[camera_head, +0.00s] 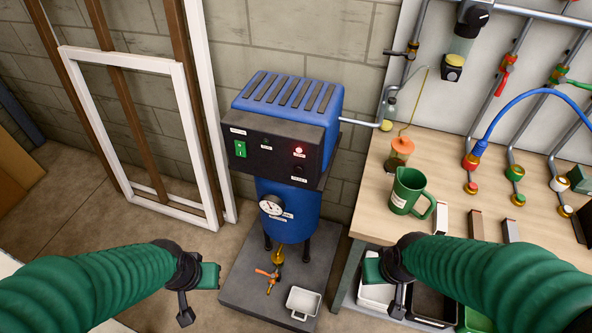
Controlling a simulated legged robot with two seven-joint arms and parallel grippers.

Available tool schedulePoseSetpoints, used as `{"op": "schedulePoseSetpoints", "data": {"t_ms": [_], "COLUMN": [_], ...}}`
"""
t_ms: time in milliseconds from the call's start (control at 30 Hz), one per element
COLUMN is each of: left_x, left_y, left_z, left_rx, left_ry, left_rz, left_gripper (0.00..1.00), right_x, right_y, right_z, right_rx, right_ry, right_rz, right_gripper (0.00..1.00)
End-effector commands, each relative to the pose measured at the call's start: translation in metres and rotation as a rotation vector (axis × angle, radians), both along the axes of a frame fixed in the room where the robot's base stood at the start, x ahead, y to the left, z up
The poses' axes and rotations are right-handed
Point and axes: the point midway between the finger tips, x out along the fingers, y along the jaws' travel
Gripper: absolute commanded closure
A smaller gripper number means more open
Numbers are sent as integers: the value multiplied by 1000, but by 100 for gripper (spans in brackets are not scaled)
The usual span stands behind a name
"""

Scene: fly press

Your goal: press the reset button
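A blue machine (290,105) with a black front panel (268,162) stands ahead of me at the centre. The panel carries a green switch (240,149) at left, a lit red lamp (298,150) at right, and a small dark button (298,168) below the lamp with a white label under it. The label is too small to read surely, so I cannot confirm which control is reset. My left gripper (198,294) is open and empty, low and left of the machine. My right gripper (384,287) is open and empty, low and right of it. Neither touches the panel.
A round gauge (271,206) and an orange-handled tap (268,274) sit on the machine's lower front. A white tub (303,302) stands on the grey base. A wooden bench (455,163) at right holds a green jug (408,191) and pipes. White frames (130,60) lean at left.

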Motion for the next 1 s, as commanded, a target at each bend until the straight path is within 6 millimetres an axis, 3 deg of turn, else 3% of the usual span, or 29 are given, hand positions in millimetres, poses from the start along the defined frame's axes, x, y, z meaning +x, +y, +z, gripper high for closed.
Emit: {"op": "schedulePoseSetpoints", "data": {"t_ms": [467, 767, 1000], "left_x": [0, 0, 0], "left_y": [0, 0, 0], "left_z": [0, 0, 0], "left_rx": [0, 0, 0], "left_ry": [0, 0, 0], "left_rz": [0, 0, 0], "left_gripper": [100, 100, 100], "right_x": [0, 0, 0], "right_y": [0, 0, 0], "right_z": [0, 0, 0], "right_rx": [0, 0, 0], "right_ry": [0, 0, 0], "right_rz": [0, 0, 0], "right_gripper": [64, 100, 100]}}
